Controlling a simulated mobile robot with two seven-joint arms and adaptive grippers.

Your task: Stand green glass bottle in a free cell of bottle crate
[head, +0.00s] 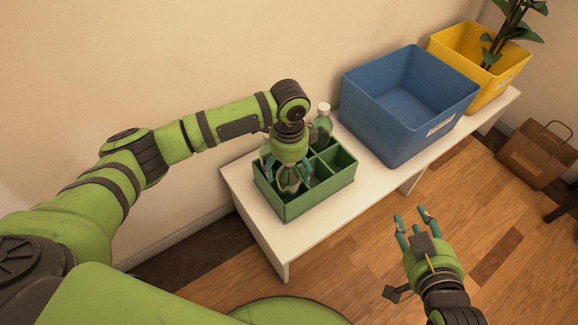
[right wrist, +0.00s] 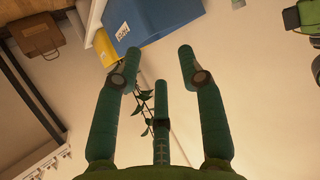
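The green bottle crate (head: 318,197) stands on the white bench, its cells split by dividers. A green glass bottle (head: 324,127) with a white cap stands upright in a back cell. A second, clear-greenish bottle (head: 289,181) shows under my left gripper (head: 287,174), in a front-left cell. My left gripper points down over the crate with its fingers around this bottle; whether they press on it I cannot tell. The gripper hides the bottle's top and nearby cells. My right gripper (head: 413,221) is open and empty over the floor; its spread fingers show in the right wrist view (right wrist: 160,75).
The white bench (head: 258,216) runs along the wall. A blue bin (head: 393,140) stands on it right of the crate, with a yellow bin (head: 512,82) holding a plant (head: 508,28) beyond. A brown bag (head: 537,153) is on the floor at the right. Cells at the crate's right look empty.

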